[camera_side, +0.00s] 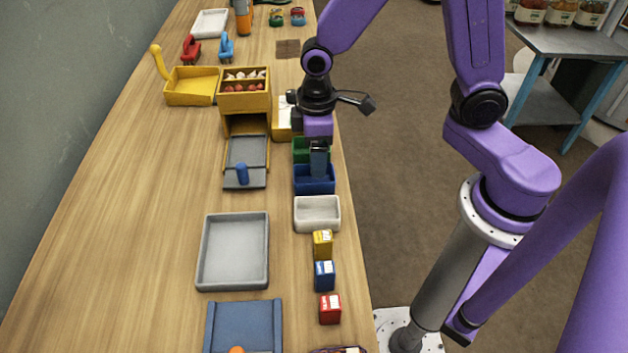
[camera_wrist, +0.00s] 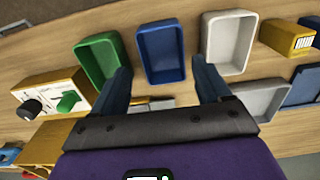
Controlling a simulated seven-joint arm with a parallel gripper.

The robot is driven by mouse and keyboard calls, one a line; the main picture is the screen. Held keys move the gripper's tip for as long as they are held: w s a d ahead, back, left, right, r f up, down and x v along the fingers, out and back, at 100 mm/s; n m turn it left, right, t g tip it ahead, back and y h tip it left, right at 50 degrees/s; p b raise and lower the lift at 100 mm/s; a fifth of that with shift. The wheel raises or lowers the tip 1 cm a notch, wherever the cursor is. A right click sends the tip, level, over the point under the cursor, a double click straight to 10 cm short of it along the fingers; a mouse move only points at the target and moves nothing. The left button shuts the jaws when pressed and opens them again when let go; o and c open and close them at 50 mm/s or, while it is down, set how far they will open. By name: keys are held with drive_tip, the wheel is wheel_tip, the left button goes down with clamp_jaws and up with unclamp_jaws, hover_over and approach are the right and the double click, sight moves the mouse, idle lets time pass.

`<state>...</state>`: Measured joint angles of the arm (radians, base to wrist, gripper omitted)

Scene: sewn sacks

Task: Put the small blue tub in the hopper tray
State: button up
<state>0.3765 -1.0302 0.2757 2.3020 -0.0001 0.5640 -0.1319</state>
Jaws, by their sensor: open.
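The small blue tub (camera_side: 315,188) stands open and empty on the right side of the table, between a green tub and a white tub. In the wrist view the blue tub (camera_wrist: 160,52) lies ahead, between the two fingers. My gripper (camera_side: 318,172) is open and hangs over the tub row, near the blue tub's far side; it also shows in the wrist view (camera_wrist: 162,72). It holds nothing. The yellow hopper (camera_side: 244,101) stands left of the row with a grey tray (camera_side: 234,182) at its foot. A blue cylinder (camera_side: 242,174) is in that tray.
The green tub (camera_wrist: 98,60) and white tub (camera_wrist: 228,40) flank the blue one closely. Yellow, blue and red small boxes (camera_side: 324,275) line the right edge. A large grey tray (camera_side: 208,255) lies nearer the camera. The table's left side is clear.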

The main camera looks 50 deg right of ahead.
drive_tip(key=shift+a+f, duration=0.2)
drive_tip(key=shift+f, duration=1.4)
drive_tip(key=shift+a+f, duration=0.15)
drive_tip(key=shift+f, duration=1.4)
drive_tip(key=c, duration=0.8)
drive_tip(key=shift+r, duration=0.2)
drive_tip(key=shift+w+r, duration=0.1)
drive_tip(key=shift+r, duration=0.45)
drive_tip(key=s+d+r, duration=0.2)
drive_tip(key=s+r, duration=0.3)
drive_tip(key=s, duration=0.1)
drive_tip(key=s+d+r, duration=0.2)
drive_tip(key=s+r, duration=0.4)
drive_tip(key=s, duration=0.1)
drive_tip(key=shift+s+d+r, duration=0.15)
drive_tip(key=shift+d+r, duration=0.1)
drive_tip(key=shift+d, duration=0.1)
